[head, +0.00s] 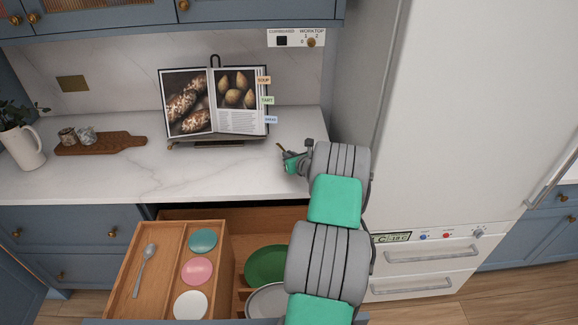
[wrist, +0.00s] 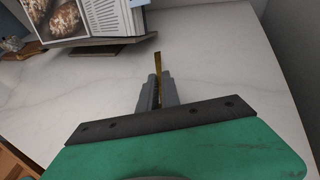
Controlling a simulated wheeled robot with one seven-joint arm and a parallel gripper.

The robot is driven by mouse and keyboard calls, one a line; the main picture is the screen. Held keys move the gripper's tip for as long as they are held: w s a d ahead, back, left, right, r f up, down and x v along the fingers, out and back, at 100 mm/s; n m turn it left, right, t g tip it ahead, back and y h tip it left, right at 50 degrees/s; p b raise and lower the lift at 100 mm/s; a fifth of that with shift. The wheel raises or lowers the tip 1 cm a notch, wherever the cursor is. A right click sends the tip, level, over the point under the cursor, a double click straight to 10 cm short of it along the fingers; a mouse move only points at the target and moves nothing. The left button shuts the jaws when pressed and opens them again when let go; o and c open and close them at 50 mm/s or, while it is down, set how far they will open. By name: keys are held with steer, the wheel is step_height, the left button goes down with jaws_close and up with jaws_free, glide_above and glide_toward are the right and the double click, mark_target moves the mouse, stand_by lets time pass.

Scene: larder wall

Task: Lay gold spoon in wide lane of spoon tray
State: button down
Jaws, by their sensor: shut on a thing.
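My gripper (head: 289,156) is shut on the gold spoon and holds it above the right part of the white worktop. In the wrist view a thin gold strip of the gold spoon (wrist: 157,62) sticks out beyond the fingers of my gripper (wrist: 157,84); the rest is hidden between them. In the head view only a small gold tip shows. The wooden spoon tray (head: 178,228) is in the open drawer, below and left of my gripper. A grey spoon (head: 143,268) lies lengthwise in its left part.
Teal, pink (head: 197,271) and white round pieces sit in a row right of the grey spoon. A green plate (head: 268,265) and a grey plate stand in the drawer's right part, partly behind my arm. A cookbook on a stand (head: 215,102) is at the back. The worktop's middle is clear.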

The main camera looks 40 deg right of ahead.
step_height(320, 180, down, 2)
steer(key=shift+f+b, duration=0.25)
steer(key=shift+b, duration=0.05)
steer(key=c, duration=1.6)
jaws_free()
steer(key=shift+o, duration=0.2)
